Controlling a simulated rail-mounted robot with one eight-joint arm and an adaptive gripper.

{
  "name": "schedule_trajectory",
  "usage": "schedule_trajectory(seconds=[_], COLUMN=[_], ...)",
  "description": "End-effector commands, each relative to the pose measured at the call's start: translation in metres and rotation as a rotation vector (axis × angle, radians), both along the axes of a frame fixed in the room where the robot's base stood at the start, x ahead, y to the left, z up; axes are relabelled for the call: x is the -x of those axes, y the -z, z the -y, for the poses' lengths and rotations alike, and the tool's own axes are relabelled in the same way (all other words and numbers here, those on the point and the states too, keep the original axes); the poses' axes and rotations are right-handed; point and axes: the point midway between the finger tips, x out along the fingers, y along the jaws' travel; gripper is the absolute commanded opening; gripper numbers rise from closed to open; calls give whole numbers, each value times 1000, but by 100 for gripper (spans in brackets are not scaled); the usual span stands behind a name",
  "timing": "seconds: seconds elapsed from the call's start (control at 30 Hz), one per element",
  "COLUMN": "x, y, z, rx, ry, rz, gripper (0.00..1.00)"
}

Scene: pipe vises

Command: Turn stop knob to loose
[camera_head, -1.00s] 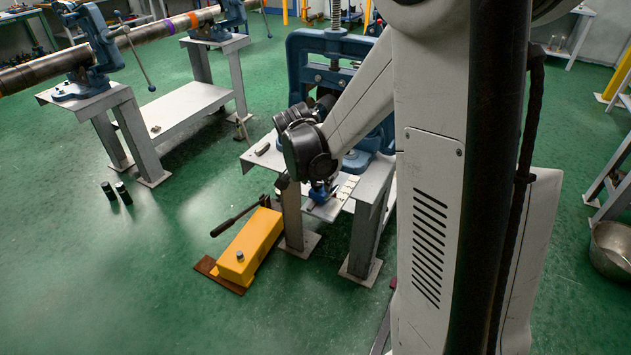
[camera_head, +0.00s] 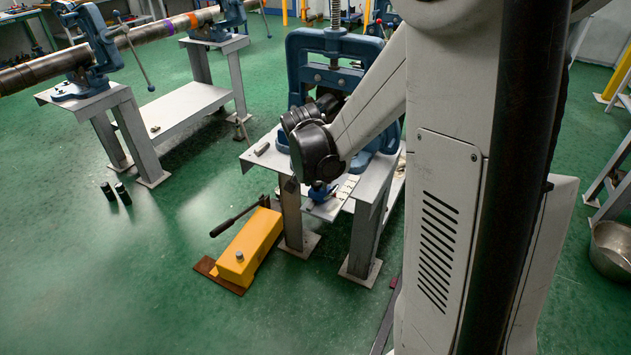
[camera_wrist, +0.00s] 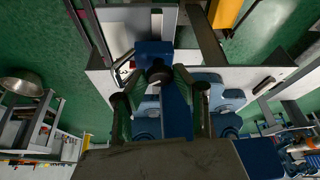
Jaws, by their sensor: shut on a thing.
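In the wrist view a dark round knob (camera_wrist: 159,73) sits at the end of a blue fixture (camera_wrist: 154,48). My gripper (camera_wrist: 158,79) has its two dark, greenish fingers on either side of the knob and is shut on it. The knob's marking and turn angle are too small to tell. In the head view the blue press-like vise frame (camera_head: 300,48) stands on a grey steel table (camera_head: 262,160). My arm's dark wrist hides the gripper and the knob there. A small blue part (camera_head: 320,190) shows below the wrist.
A yellow pump unit (camera_head: 250,246) with a black lever lies on the floor in front of the table. A long pipe (camera_head: 150,31) rests in blue vises at the upper left. A metal bowl (camera_head: 611,249) is at the right. The green floor at front left is mostly clear.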

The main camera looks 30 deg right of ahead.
Motion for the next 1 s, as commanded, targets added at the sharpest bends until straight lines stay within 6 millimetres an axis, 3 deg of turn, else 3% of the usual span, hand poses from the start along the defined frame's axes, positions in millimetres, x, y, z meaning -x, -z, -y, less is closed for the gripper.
schedule_trajectory(seconds=[0.5,1.0], x=[2,2], y=[0,0], z=[3,3], rx=[0,0], ry=[-416,-599], rz=[1,-1], gripper=[1,1])
